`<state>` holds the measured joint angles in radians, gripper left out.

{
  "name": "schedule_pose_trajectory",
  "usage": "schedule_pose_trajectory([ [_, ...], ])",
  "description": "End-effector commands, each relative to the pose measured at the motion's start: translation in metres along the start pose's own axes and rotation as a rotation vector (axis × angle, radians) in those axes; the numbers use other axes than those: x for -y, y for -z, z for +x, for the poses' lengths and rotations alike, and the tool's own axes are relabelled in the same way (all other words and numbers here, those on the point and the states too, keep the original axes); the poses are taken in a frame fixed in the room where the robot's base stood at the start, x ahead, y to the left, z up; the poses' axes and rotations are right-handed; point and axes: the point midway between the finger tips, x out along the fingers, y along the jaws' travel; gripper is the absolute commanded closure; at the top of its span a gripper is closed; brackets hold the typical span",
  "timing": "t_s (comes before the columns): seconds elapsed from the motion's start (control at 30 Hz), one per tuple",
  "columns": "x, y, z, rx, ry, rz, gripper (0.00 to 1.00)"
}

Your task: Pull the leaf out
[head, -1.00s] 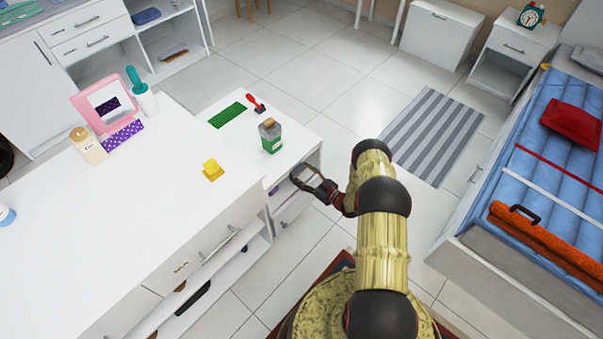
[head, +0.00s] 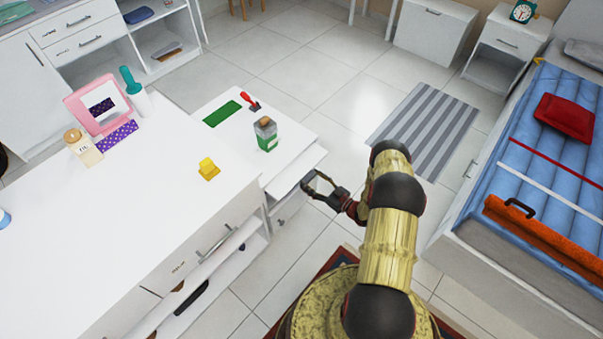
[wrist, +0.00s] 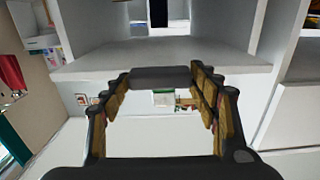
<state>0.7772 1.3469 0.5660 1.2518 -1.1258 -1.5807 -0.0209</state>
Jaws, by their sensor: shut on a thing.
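The leaf (head: 293,174) is a thin white board sticking out from under the top of the small white table, on its right side in the head view. My gripper (head: 316,184) is at the leaf's outer edge and shut on it. In the wrist view, the gripper's two padded fingers (wrist: 160,82) frame the middle of the picture, with white surfaces around them. The exact contact is hard to make out there.
A green-and-grey container (head: 265,134), a green mat (head: 222,113) and a red-handled stamp (head: 250,102) rest on the small table. A yellow object (head: 208,168) is on the long white counter. The bed (head: 540,150) stands at right. Tiled floor and a striped rug (head: 424,130) lie between.

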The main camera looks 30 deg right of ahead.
Motion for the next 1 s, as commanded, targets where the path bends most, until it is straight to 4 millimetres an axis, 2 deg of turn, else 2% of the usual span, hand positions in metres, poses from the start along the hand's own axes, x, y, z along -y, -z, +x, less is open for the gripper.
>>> schedule_pose_trajectory([
  [0.03, -0.002, 0.0, -0.017, 0.001, -0.007, 0.002, 0.85],
  [0.2, -0.002, -0.001, -0.062, 0.001, -0.007, 0.002, 0.85],
  [0.4, -0.001, -0.001, -0.101, 0.0, -0.005, 0.001, 0.85],
  [0.6, 0.0, 0.0, -0.119, 0.0, -0.002, 0.001, 0.85],
  [1.0, 0.0, -0.001, -0.123, 0.001, -0.003, 0.003, 0.85],
])
